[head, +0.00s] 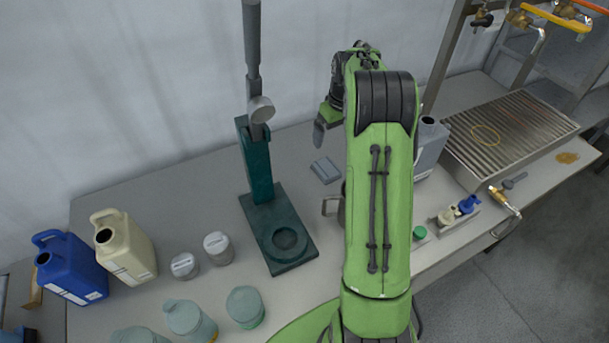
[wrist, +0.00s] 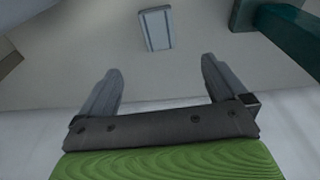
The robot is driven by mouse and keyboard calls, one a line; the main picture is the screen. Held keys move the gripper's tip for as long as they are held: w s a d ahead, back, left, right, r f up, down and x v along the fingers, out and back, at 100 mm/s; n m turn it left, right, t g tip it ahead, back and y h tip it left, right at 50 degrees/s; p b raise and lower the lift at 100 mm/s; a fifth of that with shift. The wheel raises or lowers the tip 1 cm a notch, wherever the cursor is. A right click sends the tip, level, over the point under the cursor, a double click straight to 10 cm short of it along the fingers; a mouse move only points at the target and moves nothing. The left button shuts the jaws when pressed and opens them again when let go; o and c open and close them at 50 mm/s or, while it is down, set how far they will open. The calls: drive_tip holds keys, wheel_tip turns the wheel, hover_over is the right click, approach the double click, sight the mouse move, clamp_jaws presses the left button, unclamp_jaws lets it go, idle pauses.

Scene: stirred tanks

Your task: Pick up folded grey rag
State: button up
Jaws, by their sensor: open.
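The folded grey rag (head: 325,170) is a small flat grey rectangle lying on the bench, between the green stand and my arm in the head view. It also shows in the wrist view (wrist: 156,28), at the top, with a lighter inner face and a darker edge. My gripper (head: 320,131) is above the bench, on the wall side of the rag and apart from it. In the wrist view my gripper (wrist: 162,77) has its two grey fingers spread wide with nothing between them. The rag lies beyond the fingertips, roughly in line with the gap. My arm hides part of the bench.
A dark green stand (head: 262,180) with a tall column is left of the rag. A metal mug (head: 331,206) is partly hidden by my arm. A grey jug (head: 430,145) and a slatted drain tray (head: 510,135) are to the right. The wall is close behind.

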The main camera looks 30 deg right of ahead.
hover_over(327, 166)
drive_tip(key=s, duration=0.1)
wheel_tip(327, 166, down, 11)
drive_tip(key=shift+b, duration=0.35)
drive_tip(key=f, duration=0.2)
drive_tip(key=w+f, duration=0.1)
drive_tip(key=f, duration=0.1)
drive_tip(key=shift+w+f, duration=0.1)
drive_tip(key=shift+f, duration=0.2)
drive_tip(key=shift+r, duration=0.1)
drive_tip(key=c, duration=1.1)
wheel_tip(327, 166, up, 10)
drive_tip(key=shift+p, duration=0.3)
